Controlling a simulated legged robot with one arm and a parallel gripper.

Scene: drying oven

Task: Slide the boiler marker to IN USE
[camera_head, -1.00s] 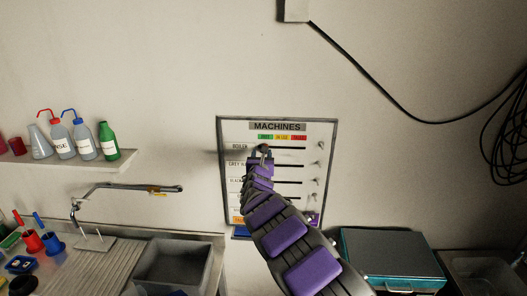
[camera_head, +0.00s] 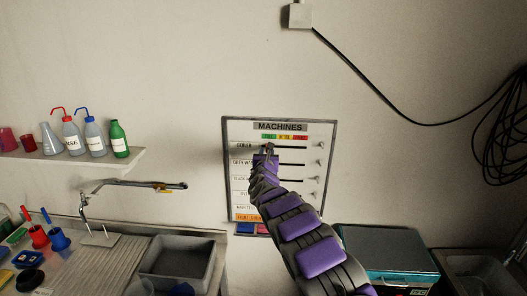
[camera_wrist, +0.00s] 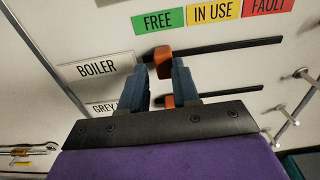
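The machines board (camera_head: 230,180) hangs on the wall in the head view, with my arm reaching up to its BOILER row. In the wrist view, the orange boiler marker (camera_wrist: 163,62) sits near the left end of its dark slot (camera_wrist: 225,50), beside the BOILER label (camera_wrist: 97,67) and below the green FREE label (camera_wrist: 158,20). The yellow IN USE label (camera_wrist: 214,12) is to its right. My gripper (camera_wrist: 160,68) is open, its two blue fingers on either side of the marker. Narrow gaps seem to show. Whether a finger touches it is unclear.
A second orange marker (camera_wrist: 169,101) sits in the row below, partly behind my gripper. Metal pegs (camera_wrist: 285,130) stick out at the board's right. A sink (camera_head: 178,262) and a shelf with bottles (camera_head: 80,158) are on the left, a teal-edged box (camera_head: 385,250) on the right.

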